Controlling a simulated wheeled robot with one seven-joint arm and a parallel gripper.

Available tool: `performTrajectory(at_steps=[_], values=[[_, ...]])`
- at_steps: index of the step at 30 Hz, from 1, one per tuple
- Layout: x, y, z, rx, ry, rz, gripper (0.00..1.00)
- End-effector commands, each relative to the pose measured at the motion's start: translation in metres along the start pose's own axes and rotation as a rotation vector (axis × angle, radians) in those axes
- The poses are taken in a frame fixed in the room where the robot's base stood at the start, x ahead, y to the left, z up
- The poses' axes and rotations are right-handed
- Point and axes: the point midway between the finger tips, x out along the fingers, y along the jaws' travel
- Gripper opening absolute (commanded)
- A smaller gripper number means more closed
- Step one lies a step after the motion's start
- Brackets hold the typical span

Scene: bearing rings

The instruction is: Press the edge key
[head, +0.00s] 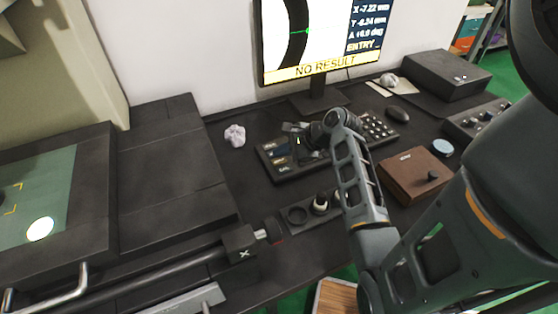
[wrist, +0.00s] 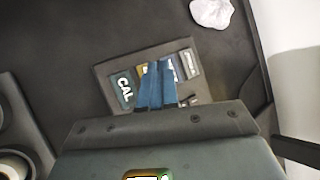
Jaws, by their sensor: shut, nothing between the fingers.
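The key panel (head: 288,174) lies on the dark table below the monitor, with a few large keys at its left end and many small keys at its right. In the wrist view its left end (wrist: 108,72) shows a key marked CAL (wrist: 124,90), a yellowish key and other keys partly covered by my fingers. I cannot read which one is the edge key. My gripper (wrist: 158,66) is shut and empty, its blue fingertips over the middle large keys. I cannot tell whether they touch. In the head view my gripper (head: 296,130) is over the panel's left part.
The monitor (head: 318,40) shows "NO RESULT" and stands behind the panel. A crumpled white wad (head: 235,135) lies to the left. A brown box (head: 415,176) and a mouse (head: 398,114) are to the right. A ring holder (head: 298,216) is in front.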

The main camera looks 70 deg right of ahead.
Motion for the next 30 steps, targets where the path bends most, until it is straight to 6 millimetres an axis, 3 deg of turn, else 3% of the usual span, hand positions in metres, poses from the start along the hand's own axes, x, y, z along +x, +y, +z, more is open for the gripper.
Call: performTrajectory(at_steps=[30], values=[[0.0058,0.0045,-0.0043,0.000,0.000,0.000,0.00]])
